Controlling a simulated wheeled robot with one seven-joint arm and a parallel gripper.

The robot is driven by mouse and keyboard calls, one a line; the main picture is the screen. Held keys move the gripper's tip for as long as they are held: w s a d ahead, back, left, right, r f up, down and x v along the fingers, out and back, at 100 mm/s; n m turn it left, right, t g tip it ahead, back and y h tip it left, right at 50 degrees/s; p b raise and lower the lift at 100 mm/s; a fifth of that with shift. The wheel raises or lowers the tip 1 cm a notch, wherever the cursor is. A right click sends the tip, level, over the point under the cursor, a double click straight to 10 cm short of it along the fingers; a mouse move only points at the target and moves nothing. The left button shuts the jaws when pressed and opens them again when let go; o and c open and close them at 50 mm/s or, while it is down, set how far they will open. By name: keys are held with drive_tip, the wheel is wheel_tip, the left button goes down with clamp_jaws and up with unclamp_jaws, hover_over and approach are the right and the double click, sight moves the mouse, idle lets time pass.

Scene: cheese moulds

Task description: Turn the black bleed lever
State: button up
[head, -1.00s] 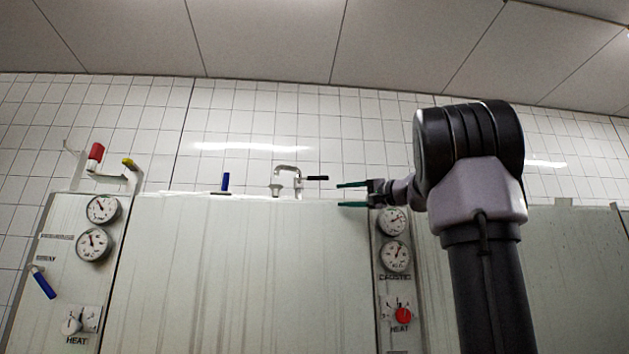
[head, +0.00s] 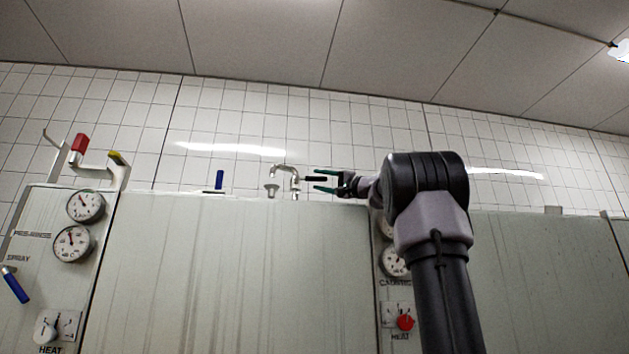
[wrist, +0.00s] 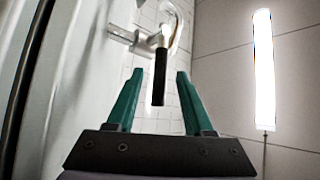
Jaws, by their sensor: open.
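The black bleed lever (head: 315,179) sticks out to the right from a metal bent pipe fitting (head: 295,181) on top of the pale panel. My gripper (head: 320,180) is open, with its green fingers pointing left at the lever. In the wrist view the lever (wrist: 160,78) lies between the two fingers of my gripper (wrist: 156,75), with a gap on each side. Its free end reaches in past the fingertips. I see no contact.
The pale panel (head: 240,270) runs below my gripper. A blue lever (head: 219,179) stands left of the pipe. Red and yellow handles (head: 79,143) are at the far left. Gauges (head: 73,243) and knobs (head: 405,322) sit on the panel faces. Tiled wall lies behind.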

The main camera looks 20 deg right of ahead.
drive_tip(key=shift+x, duration=1.35)
clamp_jaws()
idle(0.4)
